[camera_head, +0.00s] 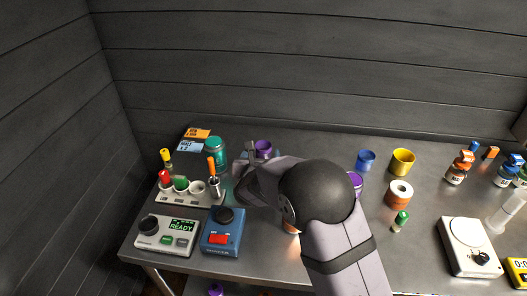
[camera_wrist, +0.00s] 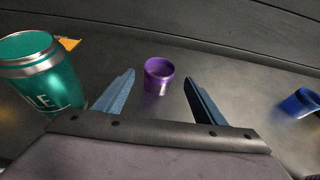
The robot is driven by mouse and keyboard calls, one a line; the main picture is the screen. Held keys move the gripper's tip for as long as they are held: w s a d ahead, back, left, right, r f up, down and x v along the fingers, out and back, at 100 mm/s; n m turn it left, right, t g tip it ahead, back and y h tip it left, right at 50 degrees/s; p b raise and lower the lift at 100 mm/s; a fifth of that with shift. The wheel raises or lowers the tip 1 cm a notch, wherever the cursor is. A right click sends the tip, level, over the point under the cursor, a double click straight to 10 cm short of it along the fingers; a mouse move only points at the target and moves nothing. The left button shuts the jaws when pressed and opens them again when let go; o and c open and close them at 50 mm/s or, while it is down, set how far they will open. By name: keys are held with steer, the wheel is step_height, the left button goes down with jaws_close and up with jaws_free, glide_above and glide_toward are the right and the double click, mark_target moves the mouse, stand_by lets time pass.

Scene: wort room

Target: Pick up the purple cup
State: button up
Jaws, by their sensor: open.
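A small purple cup (camera_wrist: 158,83) stands upright on the metal bench, in the wrist view between and just past the tips of my gripper (camera_wrist: 160,76). The gripper is open, with a gap to the cup on both sides. In the head view the purple cup (camera_head: 264,148) stands near the back of the bench, partly hidden by my gripper (camera_head: 252,158). A second purple item (camera_head: 356,181) shows right of my arm, mostly covered by it.
A teal jar (camera_wrist: 45,85) stands close to the left finger. A yellow cup (camera_head: 402,161), a white-and-orange roll (camera_head: 399,194) and bottles stand farther right. A blue device (camera_head: 223,233) sits at the front left.

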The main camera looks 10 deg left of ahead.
mark_target(264, 148)
steer(key=shift+p+x, duration=0.7)
steer(key=shift+x, duration=1.3)
steer(key=shift+r, duration=0.1)
steer(key=c, duration=1.2)
